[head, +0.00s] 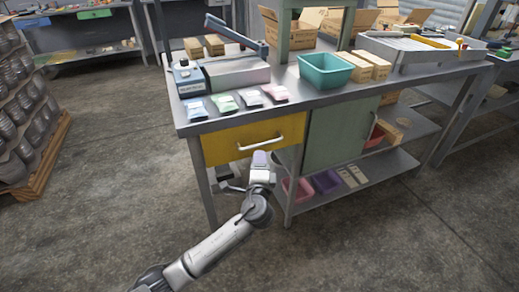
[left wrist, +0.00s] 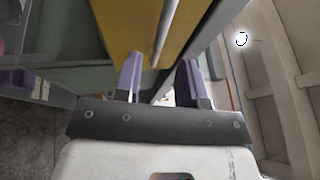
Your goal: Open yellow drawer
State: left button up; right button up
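The yellow drawer (head: 225,143) sits under the left part of the workbench top, and its front looks flush with the frame. Its pale bar handle (head: 262,143) runs across the front. My left gripper (head: 260,156) is just below and in front of the handle in the head view. In the left wrist view, my left gripper (left wrist: 160,68) has its two purple fingers apart with nothing held between them. The yellow drawer front (left wrist: 140,22) and the handle (left wrist: 166,30) show beyond the fingers. I cannot tell whether a finger touches the handle. My right gripper is not in view.
A green cabinet door (head: 338,135) is right of the drawer. A lower shelf (head: 375,168) holds bins. The bench top carries small packets, a blue-handled device (head: 235,70) and a teal bin (head: 325,70). The floor in front (head: 350,235) is clear.

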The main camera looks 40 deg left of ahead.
aim_at(260, 145)
pick_arm(q)
jog(key=shift+b+x, duration=1.1)
jog(key=shift+x, duration=2.25)
grip_shut()
